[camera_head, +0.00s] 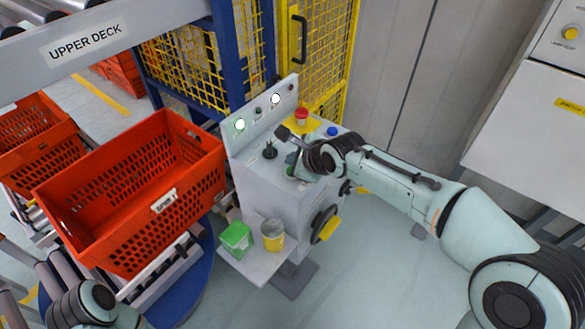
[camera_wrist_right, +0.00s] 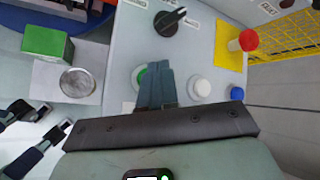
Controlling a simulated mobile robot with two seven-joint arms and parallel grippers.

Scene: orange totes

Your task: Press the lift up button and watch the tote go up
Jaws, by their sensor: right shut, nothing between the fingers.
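The control console (camera_head: 262,190) stands in the middle of the head view. My right gripper (camera_head: 291,160) is over its sloped top, shut with nothing between the fingers. In the right wrist view the closed fingertips (camera_wrist_right: 156,66) are at a green button (camera_wrist_right: 140,77), partly covering it. I cannot tell whether they touch or press it. A white button (camera_wrist_right: 199,88) and a blue button (camera_wrist_right: 237,93) lie to the right. An orange-red tote (camera_head: 160,200) sits empty on rollers left of the console. My left gripper is out of the head view; only part of its arm shows.
A red mushroom button (camera_head: 302,114) and a black selector knob (camera_head: 270,150) are on the console. A green box (camera_head: 236,238) and a yellow cup (camera_head: 272,236) stand on its side shelf. The UPPER DECK beam (camera_head: 150,22) crosses top left. Yellow mesh fencing (camera_head: 325,45) stands behind.

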